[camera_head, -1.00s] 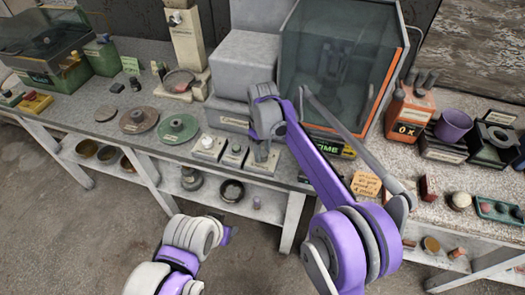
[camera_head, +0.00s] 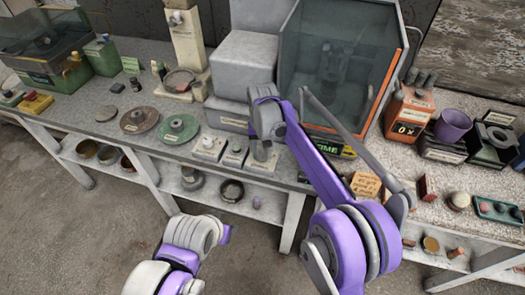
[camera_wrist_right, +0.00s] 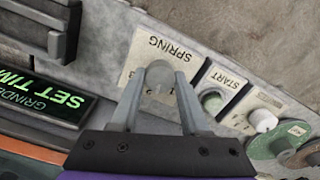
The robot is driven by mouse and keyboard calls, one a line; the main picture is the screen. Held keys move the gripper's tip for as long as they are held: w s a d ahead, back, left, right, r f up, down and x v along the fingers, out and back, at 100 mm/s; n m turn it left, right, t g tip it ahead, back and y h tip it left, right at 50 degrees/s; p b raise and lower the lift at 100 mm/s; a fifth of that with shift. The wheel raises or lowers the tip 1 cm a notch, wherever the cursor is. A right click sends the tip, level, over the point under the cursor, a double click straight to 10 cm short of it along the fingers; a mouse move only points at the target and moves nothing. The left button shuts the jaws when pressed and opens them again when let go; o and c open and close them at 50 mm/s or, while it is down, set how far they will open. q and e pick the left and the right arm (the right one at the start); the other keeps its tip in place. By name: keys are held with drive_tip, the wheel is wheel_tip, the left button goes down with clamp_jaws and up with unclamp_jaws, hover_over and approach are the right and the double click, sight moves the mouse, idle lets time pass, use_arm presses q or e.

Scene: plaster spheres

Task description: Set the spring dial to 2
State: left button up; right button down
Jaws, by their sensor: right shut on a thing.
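My right gripper (camera_wrist_right: 158,90) is shut on this knob, one finger on each side. The scale marks are mostly hidden by the fingers, so I cannot read the setting.
Beside the dial stand a START button box (camera_head: 233,152) and a white-knobbed box (camera_head: 208,146). Green (camera_head: 178,128) and brown (camera_head: 138,120) discs lie farther left. A glass-fronted cabinet (camera_head: 340,60) and a lit green display (camera_wrist_right: 45,100) are close by.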

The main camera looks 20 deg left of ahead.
sight(263, 154)
drive_tip(key=shift+m, duration=1.1)
drive_tip(key=shift+c, duration=1.9)
unclamp_jaws()
wheel_tip(263, 154, up, 11)
drive_tip(key=shift+p, duration=0.4)
drive_tip(key=shift+f, duration=0.1)
drive_tip(key=shift+d, duration=0.1)
